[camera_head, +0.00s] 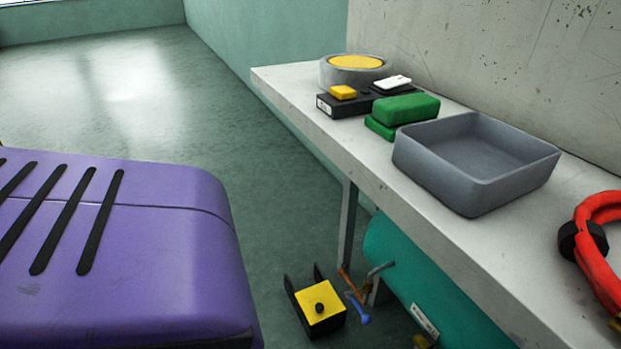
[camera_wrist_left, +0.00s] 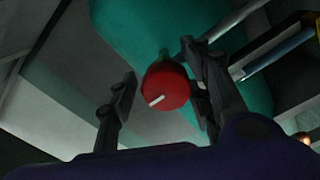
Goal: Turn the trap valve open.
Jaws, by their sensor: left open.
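In the left wrist view a round red knob (camera_wrist_left: 166,88) with a white line on its face shows in front of a teal tank. The white line slants, lower left to upper right. My left gripper (camera_wrist_left: 160,74) is open, with one dark finger on each side of the knob in the picture. A narrow gap shows at the left finger; I cannot tell whether the right finger touches. The red knob and my left gripper's fingers do not show in the head view. The teal tank (camera_head: 425,275) shows there under the bench. My right gripper is in neither view.
The bench (camera_head: 350,158) overhangs the tank and carries a grey tray (camera_head: 480,165), green blocks (camera_head: 405,108) and red headphones (camera_head: 597,235). A yellow-topped box (camera_head: 320,306) and a blue lever (camera_head: 358,308) are beside the tank. Open floor (camera_head: 130,100) lies at the upper left.

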